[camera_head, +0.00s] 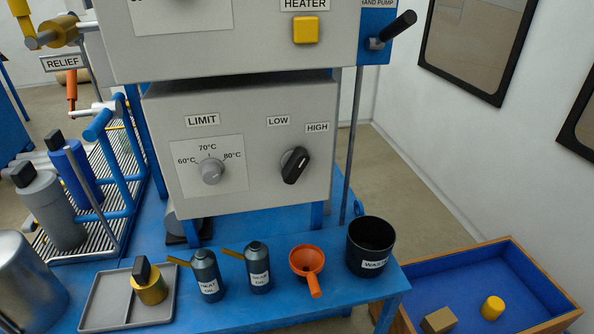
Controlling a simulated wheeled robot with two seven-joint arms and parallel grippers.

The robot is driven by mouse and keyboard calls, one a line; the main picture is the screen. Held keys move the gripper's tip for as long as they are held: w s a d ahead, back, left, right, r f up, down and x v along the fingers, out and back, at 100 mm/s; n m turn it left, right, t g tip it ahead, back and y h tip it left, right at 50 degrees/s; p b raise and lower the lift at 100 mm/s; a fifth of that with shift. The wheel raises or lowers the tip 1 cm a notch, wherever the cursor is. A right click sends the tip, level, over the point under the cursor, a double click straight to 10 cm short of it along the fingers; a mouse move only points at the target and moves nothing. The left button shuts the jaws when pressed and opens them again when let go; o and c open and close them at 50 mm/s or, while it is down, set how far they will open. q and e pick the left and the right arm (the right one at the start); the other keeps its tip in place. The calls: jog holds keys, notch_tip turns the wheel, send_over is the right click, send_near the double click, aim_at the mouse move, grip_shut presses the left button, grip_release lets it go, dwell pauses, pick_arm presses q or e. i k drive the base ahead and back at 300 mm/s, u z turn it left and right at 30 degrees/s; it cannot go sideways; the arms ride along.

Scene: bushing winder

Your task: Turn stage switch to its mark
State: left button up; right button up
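The black switch knob (295,166) sits on the grey lower panel (255,190), under the LOW label (278,120) and the HIGH label (317,128). I take it to be the stage switch, as no label with that name shows. Its bar is tilted, with the upper end leaning right, toward HIGH; which end is its pointer I cannot tell for sure. Neither of my grippers shows in the head view, and nothing is touching the knob.
A LIMIT dial (211,171) is left of the switch. The yellow HEATER button (306,30) and black hand pump lever (392,30) are above. Oil bottles (207,275), an orange funnel (307,262) and a black waste bin (370,246) stand below, on the blue bench.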

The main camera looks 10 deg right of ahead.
aim_at(295, 162)
jog(key=u, duration=1.75)
jog(key=i, duration=0.75)
jog(key=z, duration=2.4)
